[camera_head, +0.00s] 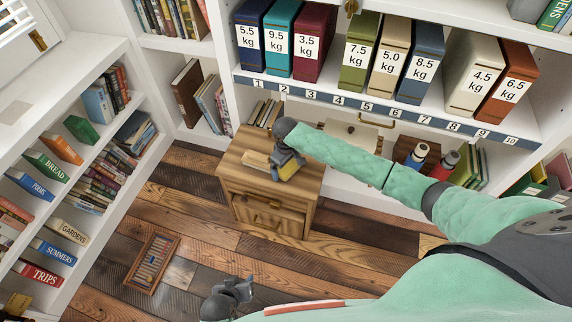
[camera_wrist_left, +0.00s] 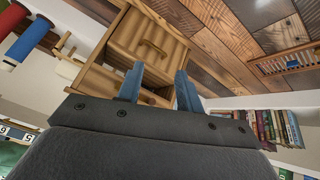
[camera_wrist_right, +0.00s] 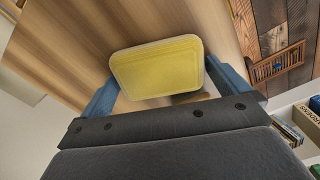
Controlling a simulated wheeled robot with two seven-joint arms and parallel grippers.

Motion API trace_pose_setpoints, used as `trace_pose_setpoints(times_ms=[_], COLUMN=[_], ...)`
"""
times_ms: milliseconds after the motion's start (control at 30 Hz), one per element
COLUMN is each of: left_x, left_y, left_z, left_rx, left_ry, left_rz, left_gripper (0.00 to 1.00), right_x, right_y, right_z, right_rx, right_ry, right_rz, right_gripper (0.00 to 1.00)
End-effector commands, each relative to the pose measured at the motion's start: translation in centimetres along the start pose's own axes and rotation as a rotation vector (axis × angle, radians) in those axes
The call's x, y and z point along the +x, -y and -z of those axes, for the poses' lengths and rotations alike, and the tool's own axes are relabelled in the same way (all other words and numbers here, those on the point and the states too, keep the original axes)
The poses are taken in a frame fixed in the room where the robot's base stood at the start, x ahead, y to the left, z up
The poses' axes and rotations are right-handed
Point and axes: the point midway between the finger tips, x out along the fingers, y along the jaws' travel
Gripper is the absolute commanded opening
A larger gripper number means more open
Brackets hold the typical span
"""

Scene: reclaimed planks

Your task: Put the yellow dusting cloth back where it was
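The yellow dusting cloth (camera_wrist_right: 158,68) is a rounded folded pad. It fills the gap between the fingers of my right gripper (camera_wrist_right: 160,70), whose tips meet its two side edges. In the head view the cloth (camera_head: 290,170) shows partly behind that gripper (camera_head: 285,168), over the top of the small wooden cabinet (camera_head: 308,178). I cannot tell whether the cloth touches the cabinet top. My left gripper (camera_head: 243,288) is low in front of the cabinet, over the floor; in its wrist view its fingers (camera_wrist_left: 158,80) are apart with nothing between them.
A tan object (camera_head: 256,160) lies on the cabinet top beside my right gripper. An abacus-like frame (camera_head: 152,263) lies on the floor. Shelves with books (camera_head: 100,175) stand at left; labelled binders (camera_head: 360,55) stand above a numbered strip (camera_head: 390,108).

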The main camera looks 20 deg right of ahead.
Motion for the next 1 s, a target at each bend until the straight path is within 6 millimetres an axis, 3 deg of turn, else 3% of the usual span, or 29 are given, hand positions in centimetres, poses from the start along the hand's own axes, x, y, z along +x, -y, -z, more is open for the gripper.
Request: trace_pose_setpoints(times_ms=[267, 467, 700, 1000], left_x=[0.6, 0.5, -0.4, -0.5], left_y=[0.1, 0.1, -0.1, -0.1], left_z=[-0.7, -1.1, 0.1, 0.0], left_rx=[-0.001, -0.002, -0.001, -0.001], left_ry=[0.0, 0.018, 0.006, 0.019], left_rz=[0.002, 0.001, -0.001, -0.001], left_gripper=[0.36, 0.36, 0.36, 0.36], right_x=[-1.1, -4.7, -9.2, -12.0], right_y=[-0.1, 0.0, 0.0, 0.0], right_z=[0.0, 0.0, 0.1, 0.0], right_rx=[0.001, 0.0, 0.0, 0.0], right_ry=[0.0, -0.002, -0.002, 0.0], right_rz=[-0.001, 0.0, -0.001, 0.0], right_gripper=[1.0, 1.0, 1.0, 1.0])
